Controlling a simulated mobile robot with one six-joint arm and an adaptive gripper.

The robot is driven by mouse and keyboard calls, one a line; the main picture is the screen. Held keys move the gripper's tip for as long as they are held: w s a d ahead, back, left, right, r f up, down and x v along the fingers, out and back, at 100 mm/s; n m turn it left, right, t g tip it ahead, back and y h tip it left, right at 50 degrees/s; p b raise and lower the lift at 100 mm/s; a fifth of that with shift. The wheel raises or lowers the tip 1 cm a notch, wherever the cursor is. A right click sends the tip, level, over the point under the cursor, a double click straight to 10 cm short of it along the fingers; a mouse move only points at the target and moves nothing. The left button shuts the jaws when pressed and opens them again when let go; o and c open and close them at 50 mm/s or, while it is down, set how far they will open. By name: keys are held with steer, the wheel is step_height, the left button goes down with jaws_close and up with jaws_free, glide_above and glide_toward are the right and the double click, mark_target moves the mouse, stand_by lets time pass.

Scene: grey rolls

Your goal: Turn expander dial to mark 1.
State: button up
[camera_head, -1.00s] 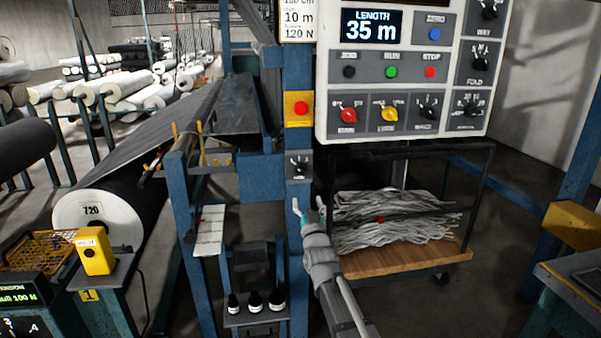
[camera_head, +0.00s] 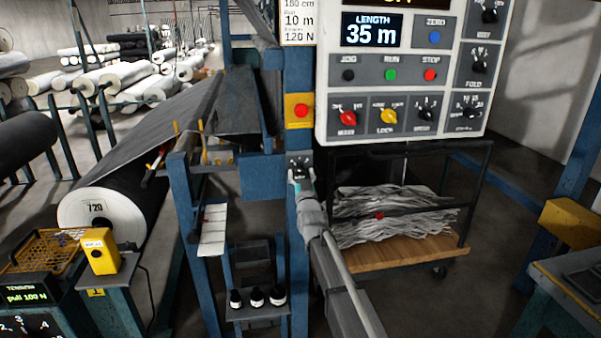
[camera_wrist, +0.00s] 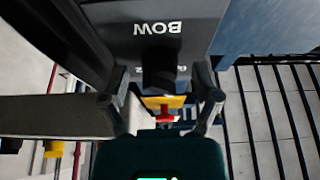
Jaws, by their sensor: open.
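A small dark dial plate (camera_head: 299,161) with a black knob is fixed to the blue post, below the yellow box with the red button. In the wrist view the plate (camera_wrist: 166,30) reads BOW upside down, and its black knob (camera_wrist: 160,72) points at the camera. No other dial in view is readably named expander. My gripper (camera_head: 301,179) is right in front of this dial in the head view and hides its lower part. In the wrist view my gripper (camera_wrist: 162,98) is open, with one finger on each side of the knob. Contact and the knob's setting cannot be told.
A yellow box with a red button (camera_head: 300,111) sits just above the dial. The large control panel (camera_head: 405,75) with several knobs overhangs on the right. A cart (camera_head: 400,258) with grey strands stands below it. A fabric roll (camera_head: 105,210) lies at left.

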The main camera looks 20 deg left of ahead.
jaws_close()
stand_by(0.5)
steer(key=shift+m, duration=0.5)
steer(key=m+h, duration=0.1)
steer(key=m, duration=0.1)
steer(key=m+t+h, duration=0.1)
steer(key=m+h, duration=0.1)
steer(key=m, duration=0.1)
steer(key=shift+a+r+p, duration=0.15)
steer(key=shift+p, duration=0.2)
steer(key=shift+a+m+h+p, duration=0.1)
steer(key=shift+m+h+p, duration=1.1)
steer(key=shift+m, duration=2)
steer(key=shift+h+b, duration=0.4)
jaws_free()
steer(key=shift+s, duration=0.1)
